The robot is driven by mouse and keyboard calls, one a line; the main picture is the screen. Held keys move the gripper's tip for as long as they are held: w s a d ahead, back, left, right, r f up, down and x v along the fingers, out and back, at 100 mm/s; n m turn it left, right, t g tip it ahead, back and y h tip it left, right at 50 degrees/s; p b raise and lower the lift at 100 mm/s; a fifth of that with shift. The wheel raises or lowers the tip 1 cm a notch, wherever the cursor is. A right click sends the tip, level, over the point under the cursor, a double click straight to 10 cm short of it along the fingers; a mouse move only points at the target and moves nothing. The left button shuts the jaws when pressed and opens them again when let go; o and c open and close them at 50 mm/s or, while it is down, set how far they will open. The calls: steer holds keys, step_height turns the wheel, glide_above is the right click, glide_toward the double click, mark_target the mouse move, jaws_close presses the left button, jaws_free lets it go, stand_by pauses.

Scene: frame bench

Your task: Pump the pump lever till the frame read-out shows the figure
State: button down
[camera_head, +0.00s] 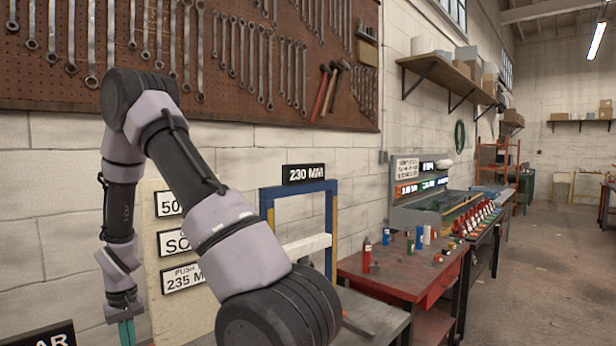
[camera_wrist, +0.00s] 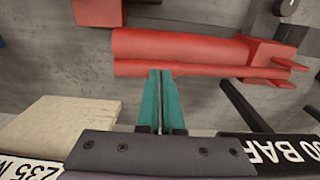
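My gripper (camera_wrist: 161,72) has two teal fingers pressed together with nothing visible between them. In the wrist view the tips overlap the lower edge of a red pump body (camera_wrist: 180,47); I cannot tell whether they touch it. A dark bar (camera_wrist: 245,105) slants at the right; I cannot tell whether it is the pump lever. In the head view my gripper (camera_head: 126,332) points down at the lower left, and the pump is out of sight. The frame read-out (camera_head: 303,174) above the blue frame (camera_head: 330,215) shows 230 and partly blurred letters. A plate (camera_head: 186,277) reads PUSH 235 M, cut off by my arm.
A black sign ending in BAR (camera_head: 45,338) stands at the lower left; it also shows in the wrist view (camera_wrist: 275,148). A pale board (camera_head: 160,320) holds the plates. A red bench (camera_head: 400,274) with small items stands right. The floor further right is open.

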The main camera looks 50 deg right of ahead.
steer(key=shift+f, duration=1.6)
step_height(320, 180, up, 8)
steer(key=shift+r, duration=0.1)
step_height(320, 180, down, 8)
steer(key=shift+f, duration=0.1)
step_height(320, 180, up, 8)
steer(key=shift+r, duration=0.1)
stand_by(0.7)
stand_by(0.8)
